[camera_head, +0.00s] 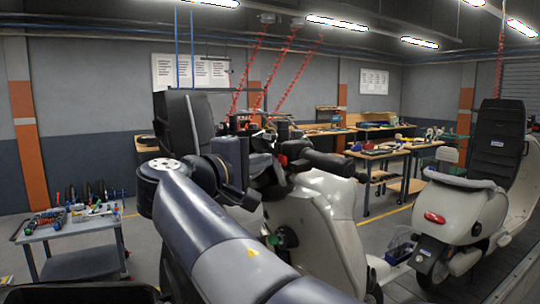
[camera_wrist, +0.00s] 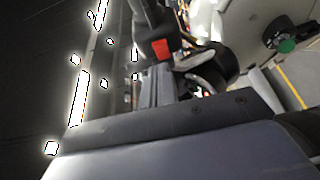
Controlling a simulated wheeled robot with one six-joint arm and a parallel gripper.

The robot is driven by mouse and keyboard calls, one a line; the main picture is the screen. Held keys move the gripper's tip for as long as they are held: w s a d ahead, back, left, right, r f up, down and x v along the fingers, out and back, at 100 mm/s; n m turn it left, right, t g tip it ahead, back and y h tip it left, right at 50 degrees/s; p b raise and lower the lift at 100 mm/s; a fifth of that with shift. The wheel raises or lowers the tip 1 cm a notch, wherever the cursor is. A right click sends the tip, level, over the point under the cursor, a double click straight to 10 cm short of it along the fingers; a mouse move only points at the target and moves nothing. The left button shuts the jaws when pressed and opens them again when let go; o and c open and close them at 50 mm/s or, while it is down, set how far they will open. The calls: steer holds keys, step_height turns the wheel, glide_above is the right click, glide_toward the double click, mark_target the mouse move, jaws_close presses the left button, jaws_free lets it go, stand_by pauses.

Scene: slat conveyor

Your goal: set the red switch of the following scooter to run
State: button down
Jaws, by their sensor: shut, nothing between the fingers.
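The cream scooter (camera_head: 318,225) in the middle stands behind my arm, with its black handlebar (camera_head: 328,160) facing me at an angle. A small red patch (camera_head: 284,160) shows on the dark handlebar parts; in the wrist view a red switch (camera_wrist: 160,48) sits on a black housing (camera_wrist: 148,18). My gripper (camera_head: 264,166) is shut and empty, close beside the handlebar, partly lost against its dark parts. I cannot tell whether it touches the switch. The switch's setting cannot be read.
A second cream scooter (camera_head: 455,212) with a red tail lamp stands at the right. A grey tool cart (camera_head: 75,236) stands at the left. Workbenches (camera_head: 385,153) stand at the back. A green round part (camera_wrist: 287,46) shows low on the near scooter in the wrist view.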

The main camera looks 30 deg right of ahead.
steer(key=shift+s+d, duration=0.2)
steer(key=shift+d, duration=0.25)
steer(key=shift+s+d, duration=0.2)
steer(key=shift+d, duration=0.25)
steer(key=shift+d, duration=0.1)
